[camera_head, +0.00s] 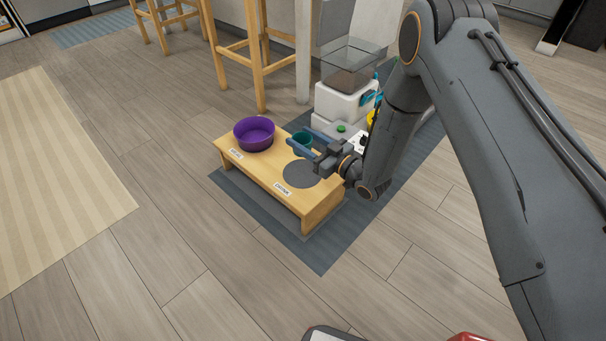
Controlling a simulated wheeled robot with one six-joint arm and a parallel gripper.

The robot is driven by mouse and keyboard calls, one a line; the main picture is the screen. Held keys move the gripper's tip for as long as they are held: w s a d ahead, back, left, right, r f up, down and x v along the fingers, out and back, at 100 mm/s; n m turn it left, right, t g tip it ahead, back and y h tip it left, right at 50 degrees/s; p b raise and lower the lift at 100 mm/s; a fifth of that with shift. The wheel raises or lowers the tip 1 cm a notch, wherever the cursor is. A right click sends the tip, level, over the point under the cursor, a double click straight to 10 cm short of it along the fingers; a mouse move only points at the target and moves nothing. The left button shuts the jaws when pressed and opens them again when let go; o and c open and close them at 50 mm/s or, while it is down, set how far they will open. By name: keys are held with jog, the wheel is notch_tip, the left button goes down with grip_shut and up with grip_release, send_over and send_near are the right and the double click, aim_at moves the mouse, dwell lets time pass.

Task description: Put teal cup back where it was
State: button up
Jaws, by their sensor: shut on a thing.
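The teal cup (302,139) is small and sits between the fingers of my gripper (303,142), which is shut on it. The gripper and cup are over the back part of the low wooden stand (241,166). I cannot tell whether the cup touches the stand. A purple bowl (254,133) is on the left part of the stand. A grey round spot (300,174) is on the right part, below and in front of my gripper, with nothing on it. Two white labels are on the stand's front edge; the right one (283,189) seems to read DRINK.
A white feeder (345,100) with a clear hopper stands behind the stand, close to my gripper. The stand is on a blue-grey mat (322,254). Wooden stools (255,55) are at the back. Open floor lies left and front, with a beige rug (60,180).

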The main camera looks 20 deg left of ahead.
notch_tip(320, 180, down, 10)
jog(key=b, duration=0.4)
jog(key=shift+r+b, duration=0.15)
jog(key=shift+b, duration=0.15)
jog(key=o, duration=1.2)
jog(key=shift+f, duration=0.2)
jog(key=shift+c, duration=0.2)
jog(key=shift+r, duration=0.15)
